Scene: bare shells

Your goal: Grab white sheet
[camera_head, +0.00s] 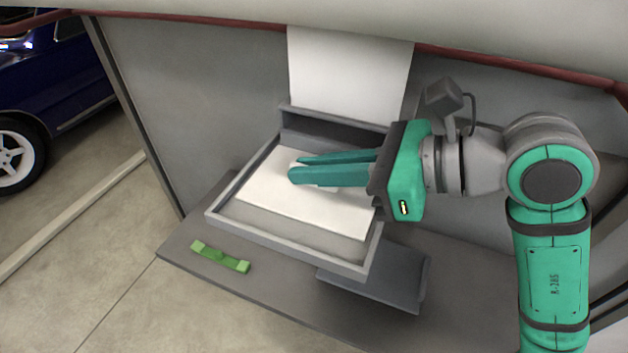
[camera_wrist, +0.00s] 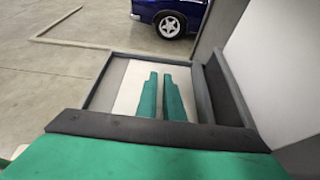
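A white sheet (camera_head: 265,187) lies flat in a grey open tray (camera_head: 290,246). Both also show in the wrist view, the sheet (camera_wrist: 130,88) under the fingers and the tray (camera_wrist: 101,82) around it. My gripper (camera_head: 294,167) reaches in from the right, with its two long teal fingers over the sheet. In the wrist view the fingers (camera_wrist: 160,78) are a little apart, with a narrow light gap and nothing seen between them. The fingers hide part of the sheet; I cannot tell whether they touch it.
A white upright panel or sheet (camera_head: 350,75) stands behind the tray. A green handle-like piece (camera_head: 220,257) lies on the grey table (camera_head: 195,235) in front. A dark flat plate (camera_head: 385,280) is at the tray's front right. A blue car (camera_head: 60,75) stands far left.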

